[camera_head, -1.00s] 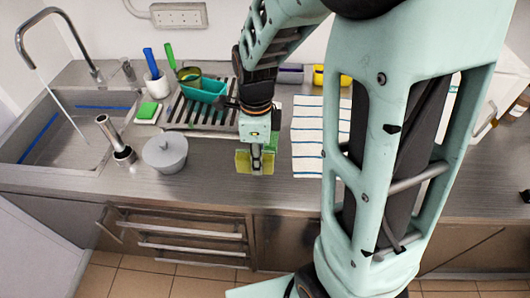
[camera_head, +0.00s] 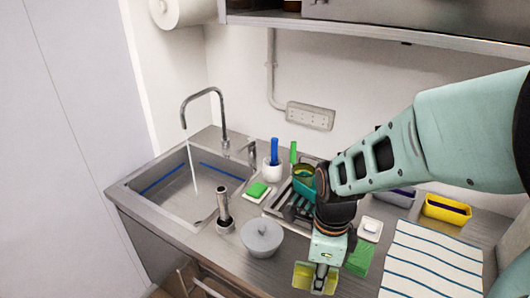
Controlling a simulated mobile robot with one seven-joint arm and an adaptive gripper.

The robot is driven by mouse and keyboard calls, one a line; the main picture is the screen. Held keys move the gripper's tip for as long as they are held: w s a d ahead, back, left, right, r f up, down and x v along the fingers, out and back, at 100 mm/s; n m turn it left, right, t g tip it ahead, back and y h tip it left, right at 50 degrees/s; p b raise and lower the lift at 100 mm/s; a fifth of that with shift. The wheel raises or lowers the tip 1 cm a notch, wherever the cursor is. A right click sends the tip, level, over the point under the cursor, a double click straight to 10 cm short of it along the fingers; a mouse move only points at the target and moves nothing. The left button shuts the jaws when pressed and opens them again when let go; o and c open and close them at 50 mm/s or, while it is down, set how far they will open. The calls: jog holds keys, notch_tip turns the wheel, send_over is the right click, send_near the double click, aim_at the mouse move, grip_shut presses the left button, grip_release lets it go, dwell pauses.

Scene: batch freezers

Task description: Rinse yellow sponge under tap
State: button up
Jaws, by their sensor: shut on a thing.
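My gripper (camera_head: 320,278) is at the lower middle of the view, at the front of the counter. It is shut on a yellow sponge (camera_head: 303,276), which shows on both sides of the fingers. The tap (camera_head: 222,112) is a tall curved metal spout at the back of the sink (camera_head: 134,192), to the left. A thin stream of water (camera_head: 194,170) runs from it into the basin. The sponge is well to the right of the stream.
A green sponge (camera_head: 257,190), a white cup with a blue-handled tool (camera_head: 272,168) and a drying rack (camera_head: 284,212) are behind. A striped towel (camera_head: 430,262) lies right.

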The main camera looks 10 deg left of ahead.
jog(key=w+d+r+n, duration=0.1)
jog(key=w+d+n, duration=1)
jog(key=n, duration=0.7)
jog(key=shift+w+r, duration=0.3)
jog(key=shift+a, duration=0.15)
